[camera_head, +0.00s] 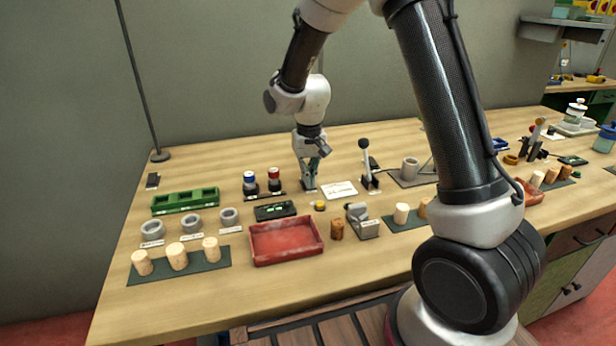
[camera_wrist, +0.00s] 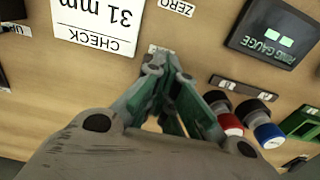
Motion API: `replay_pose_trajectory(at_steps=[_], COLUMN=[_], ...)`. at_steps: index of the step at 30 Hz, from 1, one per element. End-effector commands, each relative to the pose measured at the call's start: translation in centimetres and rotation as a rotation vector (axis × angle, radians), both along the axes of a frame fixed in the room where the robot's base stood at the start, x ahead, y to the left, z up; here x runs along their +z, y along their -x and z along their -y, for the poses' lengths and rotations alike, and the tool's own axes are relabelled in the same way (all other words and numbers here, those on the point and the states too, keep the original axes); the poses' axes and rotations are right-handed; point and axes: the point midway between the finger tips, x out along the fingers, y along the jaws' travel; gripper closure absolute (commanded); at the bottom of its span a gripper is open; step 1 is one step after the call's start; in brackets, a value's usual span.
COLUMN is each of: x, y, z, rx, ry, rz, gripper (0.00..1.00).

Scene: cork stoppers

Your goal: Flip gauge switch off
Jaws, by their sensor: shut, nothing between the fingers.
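The gauge is a dark box with RING GAUGE lettering and two lit green patches, in the wrist view (camera_wrist: 272,35) at upper right and in the head view (camera_head: 275,211) in front of the red and blue capped bottles. My gripper (camera_head: 311,186) points down at the bench behind the gauge, between the bottles and a white card. In the wrist view my gripper's fingertips (camera_wrist: 167,62) are together, empty, beside a small pale label (camera_wrist: 158,50). No switch can be made out clearly; the fingers hide the spot behind that label.
The red-capped bottle (camera_head: 274,179) and blue-capped bottle (camera_head: 250,182) stand close left of my gripper. The white card (camera_head: 339,190) lies to its right, near an upright black-knobbed lever (camera_head: 366,165). A yellow button (camera_head: 320,206) and red tray (camera_head: 287,242) are nearer the front.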

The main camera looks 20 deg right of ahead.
Motion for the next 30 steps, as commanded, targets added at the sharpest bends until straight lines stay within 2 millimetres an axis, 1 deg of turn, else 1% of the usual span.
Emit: replay_pose_trajectory(at_steps=[1,2,5,8,15,18,21,25,30], x=[-0.2,0.0,1.2,3.3,9.0,11.0,12.5,13.6,14.0], y=[0.5,0.5,0.2,-0.1,-0.1,-0.1,-0.1,0.0,0.1], z=[0.2,0.3,0.4,0.7,0.7,0.7,0.7,0.7,0.7], rx=[-0.003,-0.003,-0.004,-0.003,-0.001,-0.001,-0.001,-0.001,-0.001], ry=[0.004,0.004,0.002,0.000,-0.001,-0.001,-0.001,0.000,0.000], rz=[-0.015,-0.014,-0.008,-0.001,0.003,0.003,0.003,0.002,0.001], gripper=[1.00,1.00,1.00,1.00,1.00,1.00,1.00,1.00,1.00])
